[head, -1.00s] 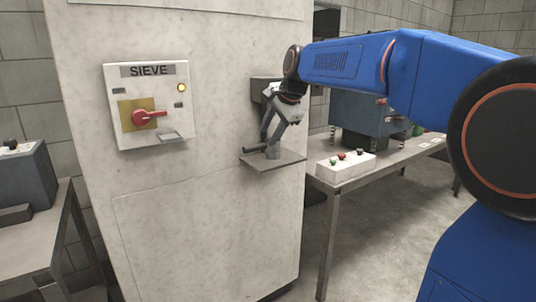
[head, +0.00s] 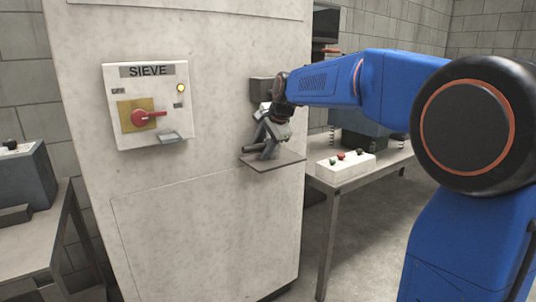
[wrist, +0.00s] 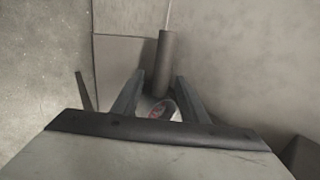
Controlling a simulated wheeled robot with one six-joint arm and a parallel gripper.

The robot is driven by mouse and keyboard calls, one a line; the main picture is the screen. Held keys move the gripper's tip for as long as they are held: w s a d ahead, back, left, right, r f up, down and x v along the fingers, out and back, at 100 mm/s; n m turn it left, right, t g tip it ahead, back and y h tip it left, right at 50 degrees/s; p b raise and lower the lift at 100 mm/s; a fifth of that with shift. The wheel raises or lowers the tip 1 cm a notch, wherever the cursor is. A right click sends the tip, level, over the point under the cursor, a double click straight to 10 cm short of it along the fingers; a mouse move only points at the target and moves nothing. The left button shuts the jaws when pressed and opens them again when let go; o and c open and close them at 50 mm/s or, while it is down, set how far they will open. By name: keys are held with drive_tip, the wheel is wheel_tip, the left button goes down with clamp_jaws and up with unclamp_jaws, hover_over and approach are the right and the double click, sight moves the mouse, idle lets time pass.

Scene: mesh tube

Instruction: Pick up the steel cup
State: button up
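The steel cup (wrist: 160,107) shows in the wrist view as a small round metal rim with something reddish inside. It lies between the two fingers of my gripper (wrist: 160,76), with its near part hidden by the gripper body. The fingers are apart, with a gap on each side of the cup. In the head view my gripper (head: 257,146) is tilted, low over the small shelf (head: 280,161) on the pale cabinet. The cup can hardly be told from the fingers there.
A grey upright tube (wrist: 164,62) stands just beyond the cup in the wrist view. The cabinet (head: 200,220) wall is close behind the shelf, with a SIEVE switch panel (head: 147,105) at left. A table with a button box (head: 346,167) stands at right.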

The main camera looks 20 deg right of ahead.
clamp_jaws()
drive_tip(key=shift+r, duration=0.2)
